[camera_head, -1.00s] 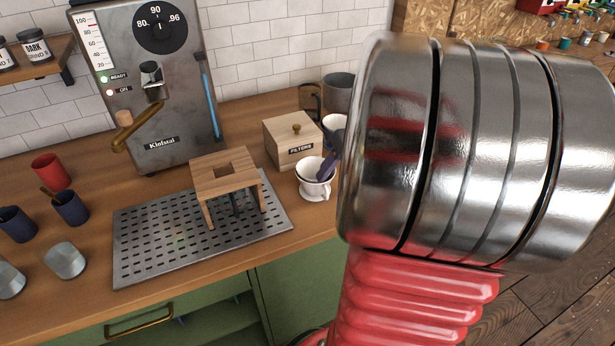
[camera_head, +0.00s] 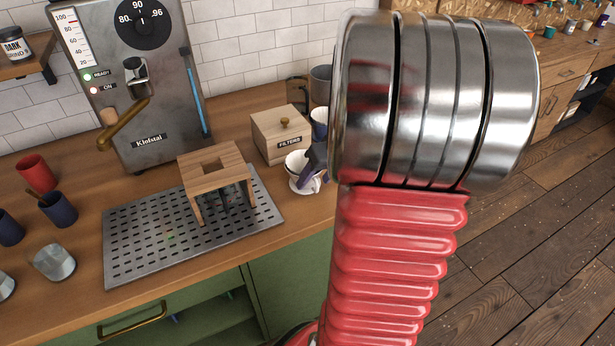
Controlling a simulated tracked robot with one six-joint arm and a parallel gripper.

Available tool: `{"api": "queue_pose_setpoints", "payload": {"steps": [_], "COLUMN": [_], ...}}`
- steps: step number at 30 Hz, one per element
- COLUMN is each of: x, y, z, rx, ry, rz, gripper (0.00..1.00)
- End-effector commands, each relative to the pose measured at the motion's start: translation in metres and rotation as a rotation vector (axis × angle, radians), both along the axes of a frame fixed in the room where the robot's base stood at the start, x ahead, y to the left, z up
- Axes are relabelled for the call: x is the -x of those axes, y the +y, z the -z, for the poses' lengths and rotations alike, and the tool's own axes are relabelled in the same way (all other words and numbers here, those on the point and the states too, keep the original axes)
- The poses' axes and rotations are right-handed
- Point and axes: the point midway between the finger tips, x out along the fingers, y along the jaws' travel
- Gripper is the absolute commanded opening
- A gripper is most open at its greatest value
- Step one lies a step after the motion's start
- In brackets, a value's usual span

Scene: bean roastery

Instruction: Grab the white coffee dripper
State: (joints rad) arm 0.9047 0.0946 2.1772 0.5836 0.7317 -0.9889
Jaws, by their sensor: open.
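The white coffee dripper (camera_head: 294,161) stands on the wooden counter, just right of the metal drip tray and in front of the filter box. Its right side is hidden. The dark tip of my gripper (camera_head: 314,162) shows at the dripper's right side, overlapping it in the picture. I cannot tell whether it touches. My gripper is open, but most of it is hidden behind my large red and chrome arm.
A wooden stand (camera_head: 217,168) sits on the perforated drip tray (camera_head: 150,247). The wooden filter box (camera_head: 281,136) is behind the dripper, with a white cup (camera_head: 319,115) beside it. A grey coffee machine (camera_head: 132,85) stands at the back left.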

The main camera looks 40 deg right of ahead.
Motion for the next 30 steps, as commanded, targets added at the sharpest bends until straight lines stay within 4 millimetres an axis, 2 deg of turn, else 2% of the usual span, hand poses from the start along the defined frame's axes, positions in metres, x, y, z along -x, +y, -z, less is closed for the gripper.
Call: {"api": "queue_pose_setpoints", "payload": {"steps": [5,20,30], "x": [-0.0045,-0.0045,-0.0044], "y": [0.0009,0.0003,0.0002], "z": [0.0109,0.0105,0.0104], "rx": [0.0,0.0,0.0], "ry": [0.001,0.0,0.0], "rz": [0.0,0.001,0.001], "gripper": [0.54,0.54,0.31]}}
